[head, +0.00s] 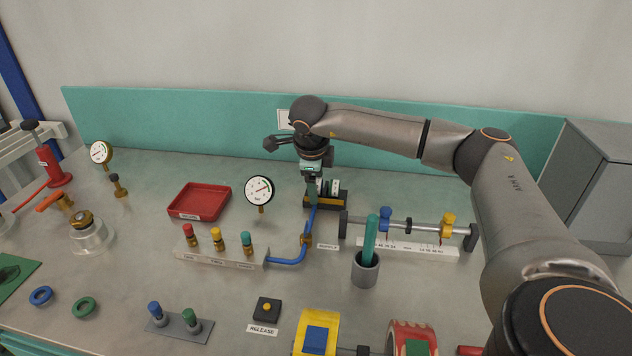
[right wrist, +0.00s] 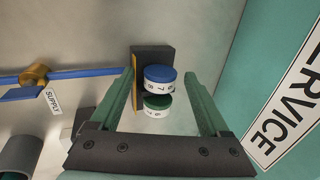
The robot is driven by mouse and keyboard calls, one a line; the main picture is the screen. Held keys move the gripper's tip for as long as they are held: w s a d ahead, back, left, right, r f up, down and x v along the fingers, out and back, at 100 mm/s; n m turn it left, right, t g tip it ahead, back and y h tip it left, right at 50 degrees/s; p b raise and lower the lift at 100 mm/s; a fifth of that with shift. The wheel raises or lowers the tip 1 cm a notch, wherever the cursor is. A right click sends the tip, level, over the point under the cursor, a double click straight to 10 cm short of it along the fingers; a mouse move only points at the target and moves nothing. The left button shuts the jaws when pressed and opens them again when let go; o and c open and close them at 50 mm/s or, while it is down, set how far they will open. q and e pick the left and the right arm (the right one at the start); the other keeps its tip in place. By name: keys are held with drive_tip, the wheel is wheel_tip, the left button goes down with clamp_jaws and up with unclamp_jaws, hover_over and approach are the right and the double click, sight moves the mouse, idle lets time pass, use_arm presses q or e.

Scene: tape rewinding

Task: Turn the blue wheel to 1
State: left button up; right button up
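The blue wheel (right wrist: 160,78) is a blue-capped white drum with digits on its rim. In the right wrist view a 7 and an 8 seem to show, but the digits are small. A green-capped wheel (right wrist: 156,103) sits beside it on the same dark block (right wrist: 152,55) with a yellow edge. My right gripper (right wrist: 158,74) is open, its two green fingers apart on either side of the wheels, with gaps visible. In the head view my right gripper (head: 313,196) hangs over the black and yellow block (head: 343,203) and hides part of the wheels. My left gripper is not in view.
A blue pipe (head: 288,261) with a brass fitting runs close in front of the block. A gauge (head: 259,191) stands left of it, a rail with sliders (head: 410,226) right. A grey cup with a green rod (head: 365,270) stands nearer. A teal back panel (head: 200,124) is behind.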

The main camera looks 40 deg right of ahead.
drive_tip(key=v, duration=1.2)
drive_tip(key=shift+r+p, duration=0.3)
drive_tip(key=shift+p, duration=0.15)
drive_tip(key=shift+a, duration=0.1)
